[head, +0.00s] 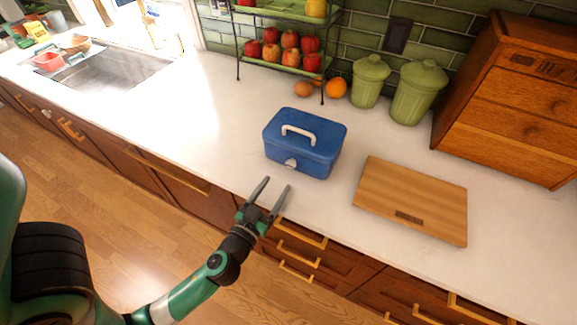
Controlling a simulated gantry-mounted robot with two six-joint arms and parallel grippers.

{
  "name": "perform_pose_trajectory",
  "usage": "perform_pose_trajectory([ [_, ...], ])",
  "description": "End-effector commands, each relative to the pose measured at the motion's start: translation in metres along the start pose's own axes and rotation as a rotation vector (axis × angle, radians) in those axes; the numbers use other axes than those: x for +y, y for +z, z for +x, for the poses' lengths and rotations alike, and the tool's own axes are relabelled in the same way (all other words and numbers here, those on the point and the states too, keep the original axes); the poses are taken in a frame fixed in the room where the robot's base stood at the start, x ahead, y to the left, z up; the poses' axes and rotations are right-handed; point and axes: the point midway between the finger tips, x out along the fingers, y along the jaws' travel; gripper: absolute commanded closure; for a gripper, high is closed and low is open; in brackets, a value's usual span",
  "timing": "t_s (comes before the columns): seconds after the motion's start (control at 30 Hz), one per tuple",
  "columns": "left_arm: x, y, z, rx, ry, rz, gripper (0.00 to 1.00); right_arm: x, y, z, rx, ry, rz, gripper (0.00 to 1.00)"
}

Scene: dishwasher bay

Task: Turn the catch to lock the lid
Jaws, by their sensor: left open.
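A blue box (318,156) with a lid (328,122) stands on the white counter, and its lid lies closed. A white handle (298,134) arches over the lid. A small white catch (290,163) is on the front face near the lid seam; its exact turn is too small to tell. My left gripper (268,190) is open and empty in front of the box, by the counter's front edge. Its two fingers point towards the catch and are apart from the box. My right gripper is not in view.
A wooden board (410,198) lies right of the box. Green canisters (418,92), a fruit rack (285,62) and a wooden drawer cabinet (525,100) stand behind. A sink (110,68) is at far left. The counter left of the box is clear.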

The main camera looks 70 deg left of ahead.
Motion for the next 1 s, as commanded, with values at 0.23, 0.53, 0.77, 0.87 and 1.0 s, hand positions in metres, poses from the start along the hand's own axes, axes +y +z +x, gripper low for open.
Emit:
perform_pose_trajectory([
  [0.23, -0.001, -0.004, 0.056, 0.002, -0.002, -0.002, 0.33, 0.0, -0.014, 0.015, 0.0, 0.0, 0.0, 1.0],
  [0.53, 0.0, -0.001, 0.081, 0.001, 0.001, -0.001, 0.33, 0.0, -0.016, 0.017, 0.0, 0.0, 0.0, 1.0],
  [0.77, 0.001, -0.001, 0.081, 0.001, 0.001, -0.001, 0.43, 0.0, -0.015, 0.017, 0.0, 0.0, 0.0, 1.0],
  [0.87, 0.001, -0.001, 0.081, 0.001, 0.001, -0.001, 0.6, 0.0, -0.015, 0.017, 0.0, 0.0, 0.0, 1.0],
  [1.0, 0.001, -0.001, 0.081, 0.001, 0.002, -0.001, 0.86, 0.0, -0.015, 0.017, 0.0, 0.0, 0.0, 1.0],
])
